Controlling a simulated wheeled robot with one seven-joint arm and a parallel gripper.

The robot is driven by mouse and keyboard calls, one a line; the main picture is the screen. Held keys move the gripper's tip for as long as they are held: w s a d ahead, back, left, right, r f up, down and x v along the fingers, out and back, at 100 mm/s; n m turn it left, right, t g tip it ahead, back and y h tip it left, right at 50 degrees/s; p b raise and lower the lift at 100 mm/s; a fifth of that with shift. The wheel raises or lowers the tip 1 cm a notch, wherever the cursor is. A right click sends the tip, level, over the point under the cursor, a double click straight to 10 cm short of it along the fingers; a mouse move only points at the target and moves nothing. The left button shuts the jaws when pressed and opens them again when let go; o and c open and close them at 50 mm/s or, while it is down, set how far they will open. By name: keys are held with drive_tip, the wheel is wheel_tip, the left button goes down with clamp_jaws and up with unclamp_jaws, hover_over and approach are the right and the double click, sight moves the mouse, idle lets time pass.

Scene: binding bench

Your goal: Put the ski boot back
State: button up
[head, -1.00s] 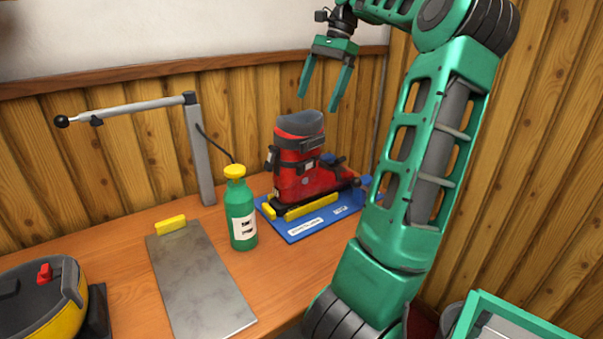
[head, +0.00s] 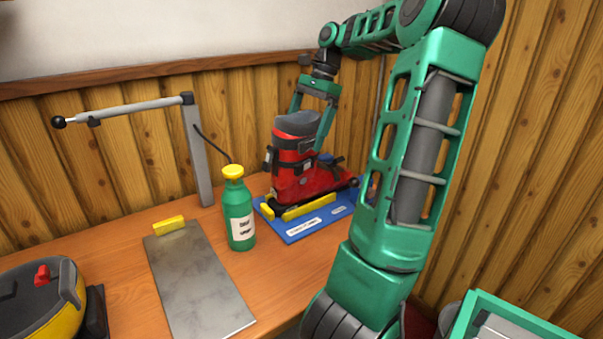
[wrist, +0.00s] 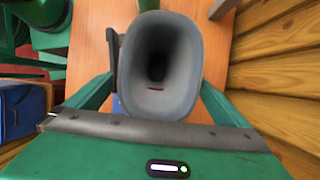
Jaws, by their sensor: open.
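The red ski boot (head: 300,170) with a grey cuff stands upright on the blue mat (head: 305,228), at the back of the bench. My gripper (head: 310,125) is at the top of the boot, open, with its fingers pointing down around the cuff. In the wrist view the boot's grey cuff opening (wrist: 158,65) lies between the two green fingers of my gripper (wrist: 155,95). The far finger is partly hidden behind the boot in the head view. I cannot tell whether either finger touches the cuff.
A green bottle (head: 239,215) with a yellow cap stands left of the mat. A grey post with a lever arm (head: 140,107) rises behind it. Wooden walls close the back and right.

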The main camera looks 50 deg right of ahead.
drive_tip(key=shift+a+f, duration=0.2)
drive_tip(key=shift+f, duration=0.25)
drive_tip(key=c, duration=2.1)
drive_tip(key=shift+w+r, duration=0.1)
drive_tip(key=shift+r, duration=0.05)
